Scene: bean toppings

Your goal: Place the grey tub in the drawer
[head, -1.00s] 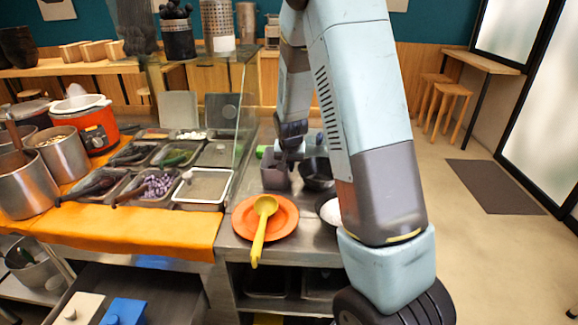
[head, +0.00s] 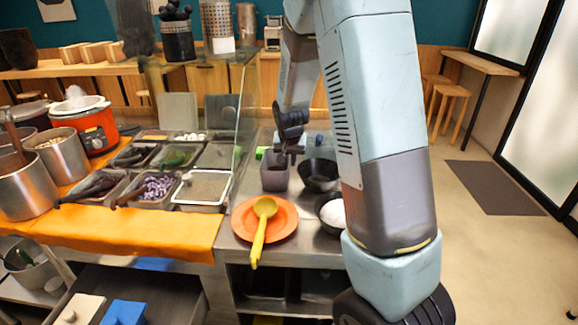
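The grey tub (head: 274,178) stands upright on the metal counter, behind the orange plate and left of a dark bowl. My gripper (head: 290,157) points down at the tub's right rear rim. Its fingers are small and dark here, so I cannot tell whether they are apart or touch the rim. An open drawer (head: 172,292) shows at the lower left, below the orange cloth. A white box and a blue box show at its front left, and its right part looks bare.
An orange plate (head: 282,222) with a yellow ladle (head: 261,235) lies in front of the tub. Dark bowls (head: 319,174) stand to its right, one holding something white. A glass panel (head: 245,105) and topping trays (head: 203,188) are to the left.

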